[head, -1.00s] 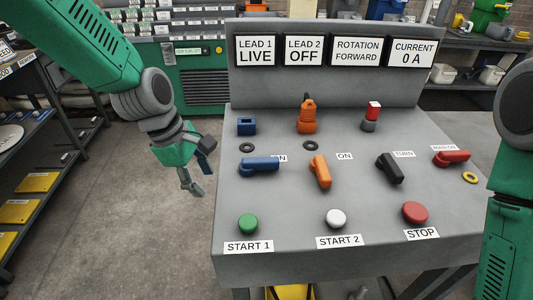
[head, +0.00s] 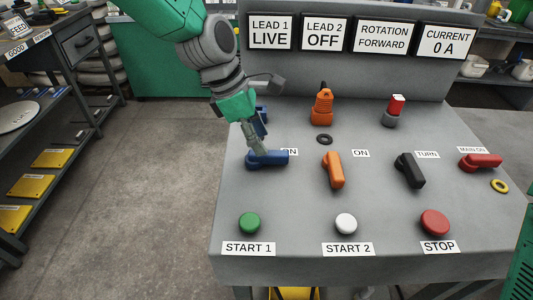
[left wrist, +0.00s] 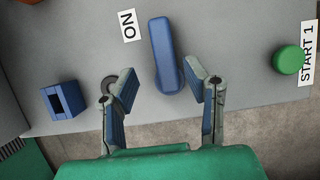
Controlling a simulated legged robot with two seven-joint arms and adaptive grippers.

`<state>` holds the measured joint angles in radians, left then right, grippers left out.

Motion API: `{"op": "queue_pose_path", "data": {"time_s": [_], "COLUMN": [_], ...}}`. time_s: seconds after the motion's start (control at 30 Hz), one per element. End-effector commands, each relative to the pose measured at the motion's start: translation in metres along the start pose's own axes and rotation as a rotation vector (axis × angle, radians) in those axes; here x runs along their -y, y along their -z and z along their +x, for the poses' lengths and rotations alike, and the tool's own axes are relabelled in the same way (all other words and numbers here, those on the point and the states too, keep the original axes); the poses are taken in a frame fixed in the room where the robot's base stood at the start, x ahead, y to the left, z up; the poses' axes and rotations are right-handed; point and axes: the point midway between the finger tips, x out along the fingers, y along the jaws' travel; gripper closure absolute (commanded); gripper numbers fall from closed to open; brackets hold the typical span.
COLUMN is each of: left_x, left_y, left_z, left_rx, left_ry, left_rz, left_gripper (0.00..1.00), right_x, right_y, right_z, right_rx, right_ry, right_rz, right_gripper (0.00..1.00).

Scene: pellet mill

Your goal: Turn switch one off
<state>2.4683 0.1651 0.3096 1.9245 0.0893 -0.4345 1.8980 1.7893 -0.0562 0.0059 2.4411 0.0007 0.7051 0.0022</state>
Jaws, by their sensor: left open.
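The blue rotary switch handle (head: 267,160) sits at the left of the grey sloped panel (head: 300,200), lying sideways toward its ON label (head: 290,152). It also shows in the left wrist view (left wrist: 164,50). My left gripper (head: 252,150) is over the handle's left end. In the left wrist view the gripper (left wrist: 163,85) is open, with one finger on each side of the handle's pivot end; contact cannot be told. The display above reads LEAD 1 LIVE (head: 270,32) and LEAD 2 OFF (head: 323,33). My right gripper is out of view.
An orange switch (head: 333,170), a black switch (head: 410,170) and a red switch (head: 480,161) stand right of the blue one. Buttons START 1 (head: 249,223), START 2 (head: 346,223) and STOP (head: 434,222) line the front. A blue socket (left wrist: 60,100) lies beside my left gripper.

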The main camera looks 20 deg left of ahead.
Motion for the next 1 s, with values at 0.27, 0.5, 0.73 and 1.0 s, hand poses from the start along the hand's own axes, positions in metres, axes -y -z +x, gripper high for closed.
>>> {"op": "queue_pose_path", "data": {"time_s": [0.27, 0.5, 0.73, 1.0], "left_x": [0.0, -0.003, -0.001, -0.001], "left_y": [0.002, 0.011, 0.004, -0.006], "left_z": [0.04, 0.045, 0.046, 0.048], "left_rx": [0.002, 0.013, 0.005, 0.003], "left_ry": [0.0, 0.002, -0.001, -0.007], "left_rz": [0.004, 0.0, 0.004, 0.006], "left_gripper": [0.59, 0.59, 0.8, 1.0], "right_x": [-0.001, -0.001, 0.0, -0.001], "right_y": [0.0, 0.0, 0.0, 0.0], "right_z": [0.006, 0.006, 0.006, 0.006], "right_rx": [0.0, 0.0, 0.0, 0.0], "right_ry": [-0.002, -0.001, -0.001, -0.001], "right_rz": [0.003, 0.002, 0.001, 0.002], "right_gripper": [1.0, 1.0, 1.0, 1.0]}}
